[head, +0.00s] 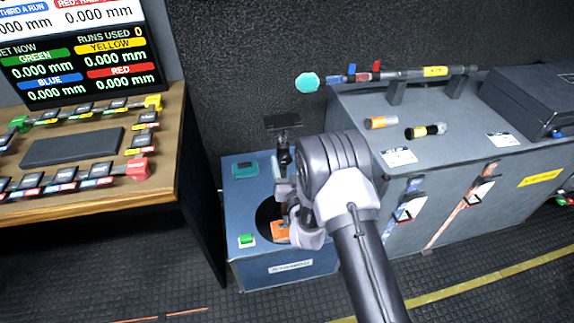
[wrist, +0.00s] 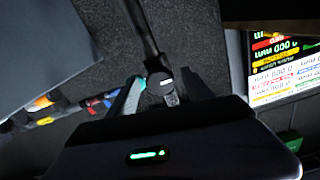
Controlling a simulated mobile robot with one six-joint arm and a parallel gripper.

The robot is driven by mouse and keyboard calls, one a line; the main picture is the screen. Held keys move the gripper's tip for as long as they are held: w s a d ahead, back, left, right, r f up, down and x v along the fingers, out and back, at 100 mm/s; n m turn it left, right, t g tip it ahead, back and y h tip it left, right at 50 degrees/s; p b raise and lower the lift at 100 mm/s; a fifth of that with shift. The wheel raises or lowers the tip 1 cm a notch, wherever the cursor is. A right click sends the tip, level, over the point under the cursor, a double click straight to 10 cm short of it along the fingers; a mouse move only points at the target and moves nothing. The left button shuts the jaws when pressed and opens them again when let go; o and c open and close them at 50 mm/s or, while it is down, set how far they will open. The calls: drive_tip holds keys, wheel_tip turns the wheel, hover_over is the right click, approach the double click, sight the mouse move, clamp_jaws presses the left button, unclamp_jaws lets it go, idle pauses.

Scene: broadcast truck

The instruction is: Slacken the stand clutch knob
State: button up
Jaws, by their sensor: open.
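A slim dark stand with a flat plate on top (head: 283,122) rises from a low blue-grey box (head: 300,268). My gripper (head: 284,190) is at the stand's post, with my wrist to the right of it. In the wrist view, a dark post (wrist: 143,30) runs down to a round grey knob-like end (wrist: 160,82), which appears to be the clutch knob. My open gripper (wrist: 162,92) has this end between its fingers. I cannot tell whether either finger touches it. In the head view my wrist hides the knob.
A wooden desk (head: 95,205) with coloured blocks and a screen (head: 80,60) stands at left. A grey cabinet (head: 430,130) at right carries a striped rod (head: 400,74) and small cylinders. A teal disc (head: 307,83) shows against the dark wall. The floor in front is clear.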

clamp_jaws()
